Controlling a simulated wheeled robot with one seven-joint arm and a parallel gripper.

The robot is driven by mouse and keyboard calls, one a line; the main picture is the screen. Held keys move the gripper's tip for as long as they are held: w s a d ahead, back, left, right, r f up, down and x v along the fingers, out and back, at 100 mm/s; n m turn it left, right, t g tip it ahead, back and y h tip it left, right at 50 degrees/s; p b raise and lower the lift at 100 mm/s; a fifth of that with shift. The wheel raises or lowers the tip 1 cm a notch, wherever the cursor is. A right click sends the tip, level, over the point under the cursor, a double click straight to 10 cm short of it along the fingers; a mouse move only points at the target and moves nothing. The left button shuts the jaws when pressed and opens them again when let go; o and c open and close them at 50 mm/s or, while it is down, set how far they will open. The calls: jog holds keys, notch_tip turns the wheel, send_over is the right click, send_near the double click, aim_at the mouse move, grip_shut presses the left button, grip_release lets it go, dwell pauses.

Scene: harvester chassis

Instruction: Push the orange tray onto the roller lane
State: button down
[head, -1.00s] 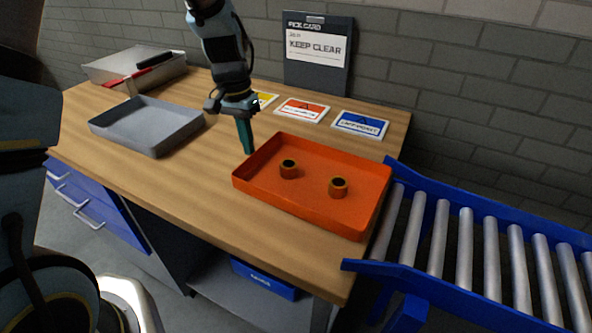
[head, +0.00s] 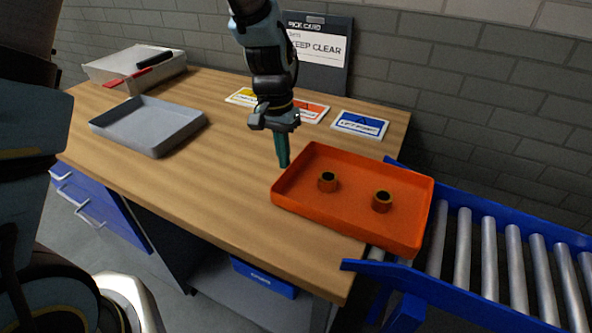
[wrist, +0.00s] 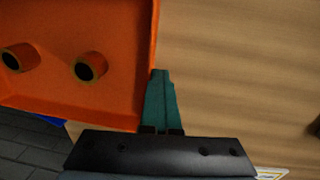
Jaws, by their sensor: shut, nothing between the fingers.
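The orange tray (head: 345,216) straddles the right end of the wooden table and the start of the blue-railed roller lane (head: 488,255). Its right part overhangs the first rollers and its left part is on the table. Two orange-brown rings with dark centres, a left one (head: 327,181) and a right one (head: 382,201), stand inside it. My gripper (head: 283,163) points down at the tray's left wall, its teal fingers shut with nothing between them. In the wrist view the fingers (wrist: 161,90) are right beside the wall of the orange tray (wrist: 120,105) and seem to touch it.
A grey tray (head: 150,125) sits empty on the wooden table (head: 215,190), left of my gripper. A pale box (head: 110,68) with red- and black-handled tools is at the far left. Cards and a "KEEP CLEAR" board (head: 318,60) line the back. The rollers farther right are clear.

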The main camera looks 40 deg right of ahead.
aim_at(321, 176)
jog(key=shift+s+d+f+p, duration=0.1)
jog(key=shift+s+d+p, duration=0.15)
jog(key=shift+s+d, duration=1.3)
jog(key=shift+s+d+f+p, duration=0.15)
jog(key=shift+s+d, duration=0.35)
jog(key=shift+s, duration=1.95)
jog(key=shift+s+d+f+p, duration=0.1)
jog(key=shift+s+d+p, duration=0.2)
jog(key=shift+s+d, duration=1.25)
jog(key=shift+s+a, duration=0.3)
jog(key=shift+a, duration=0.25)
jog(key=shift+w+a, duration=0.35)
jog(key=shift+w, duration=0.3)
jog(key=shift+w+a, duration=0.3)
jog(key=shift+w, duration=0.3)
jog(key=shift+w+a, duration=0.35)
jog(key=shift+w, duration=0.3)
notch_tip(321, 176, up, 14)
jog(key=p, duration=1)
